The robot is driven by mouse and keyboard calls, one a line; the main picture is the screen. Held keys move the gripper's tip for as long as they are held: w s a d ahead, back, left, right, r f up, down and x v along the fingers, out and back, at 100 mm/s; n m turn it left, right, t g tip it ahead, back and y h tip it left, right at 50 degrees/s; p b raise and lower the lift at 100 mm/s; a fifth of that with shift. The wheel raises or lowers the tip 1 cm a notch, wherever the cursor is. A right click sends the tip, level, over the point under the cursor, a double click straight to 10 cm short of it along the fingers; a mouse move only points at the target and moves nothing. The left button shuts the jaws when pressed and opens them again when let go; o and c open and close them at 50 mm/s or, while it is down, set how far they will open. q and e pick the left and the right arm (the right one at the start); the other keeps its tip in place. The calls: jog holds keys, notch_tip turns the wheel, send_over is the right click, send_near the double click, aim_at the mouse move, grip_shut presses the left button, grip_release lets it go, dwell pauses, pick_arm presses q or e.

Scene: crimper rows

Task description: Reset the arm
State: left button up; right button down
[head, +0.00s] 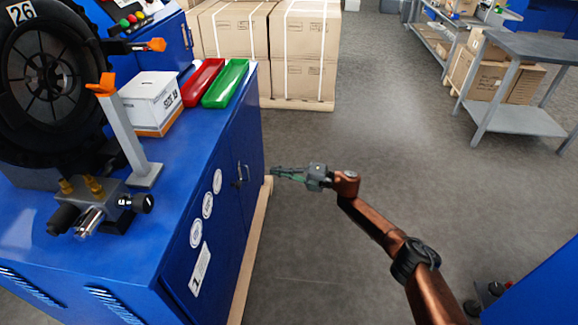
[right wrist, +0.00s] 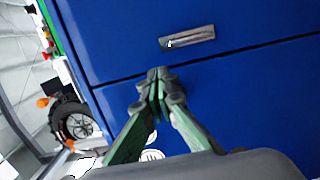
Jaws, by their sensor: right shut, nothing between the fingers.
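My right gripper (head: 276,171) reaches in from the lower right in the head view, on a copper-coloured arm. Its green fingers are shut and empty, pointing at the blue cabinet (head: 216,240). In the right wrist view the shut fingertips (right wrist: 158,76) show in front of the blue cabinet doors (right wrist: 215,95), below a metal handle plate (right wrist: 187,38). I cannot tell the exact gap between fingertips and door. My left gripper is not in the head view.
On the cabinet top are a black wheel (head: 45,85), a grey post with orange top (head: 130,130), a valve block (head: 95,205), a white box (head: 150,100), a red tray (head: 203,82) and a green tray (head: 226,83). Stacked cartons (head: 300,45) stand behind. A grey table (head: 515,118) stands right. Middle floor is clear.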

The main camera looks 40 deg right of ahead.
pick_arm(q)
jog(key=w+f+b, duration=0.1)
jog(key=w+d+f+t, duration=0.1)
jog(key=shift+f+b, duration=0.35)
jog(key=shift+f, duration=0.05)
pick_arm(e)
jog(key=d, duration=0.5)
jog(key=shift+d+f, duration=0.15)
jog(key=shift+d, duration=0.1)
